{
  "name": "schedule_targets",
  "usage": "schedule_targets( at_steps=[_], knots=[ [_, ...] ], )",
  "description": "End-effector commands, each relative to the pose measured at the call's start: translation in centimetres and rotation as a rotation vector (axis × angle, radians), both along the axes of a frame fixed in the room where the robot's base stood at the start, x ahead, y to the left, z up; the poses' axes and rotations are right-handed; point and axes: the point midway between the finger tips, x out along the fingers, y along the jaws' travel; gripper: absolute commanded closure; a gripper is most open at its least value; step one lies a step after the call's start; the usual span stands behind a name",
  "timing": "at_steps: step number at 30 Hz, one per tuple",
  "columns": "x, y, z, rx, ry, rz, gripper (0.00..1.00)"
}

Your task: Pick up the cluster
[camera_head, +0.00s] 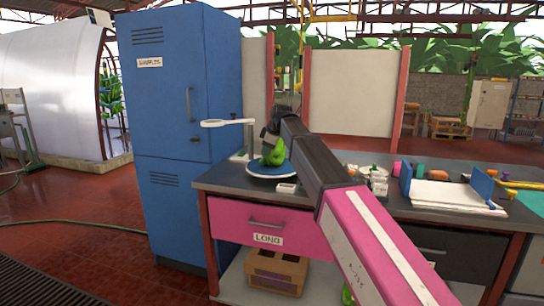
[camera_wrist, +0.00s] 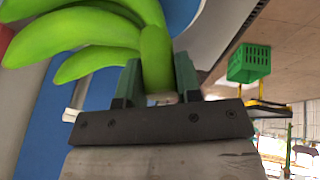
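The cluster is a bunch of green bananas (camera_head: 274,152) at a blue disc with a white rim (camera_head: 259,170) on the workbench. In the wrist view the cluster (camera_wrist: 85,35) fills the upper left, its fruits fanning to the left. My gripper (camera_head: 268,134) is above the cluster at the end of my arm. In the wrist view my gripper (camera_wrist: 158,78) has one finger on each side of the thick green stem and looks shut on it. I cannot tell whether the fruits touch the disc.
A magnifier-like white ring on a stand (camera_head: 226,123) is just left of the cluster. A blue cabinet (camera_head: 175,120) stands left. White and blue items (camera_head: 450,192) crowd the bench's right side.

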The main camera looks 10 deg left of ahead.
Motion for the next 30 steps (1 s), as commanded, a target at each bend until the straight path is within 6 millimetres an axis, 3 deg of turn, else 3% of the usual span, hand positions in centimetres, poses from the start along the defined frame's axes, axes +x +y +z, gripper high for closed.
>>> schedule_targets(
  at_steps=[12,21,30],
  knots=[
    [0.0,0.0,0.2,-0.001,0.004,-0.002,1.00],
    [0.1,0.0,4.0,0.000,0.000,-0.001,1.00],
    [-4.4,2.7,7.0,0.001,0.001,0.002,1.00]
  ],
)
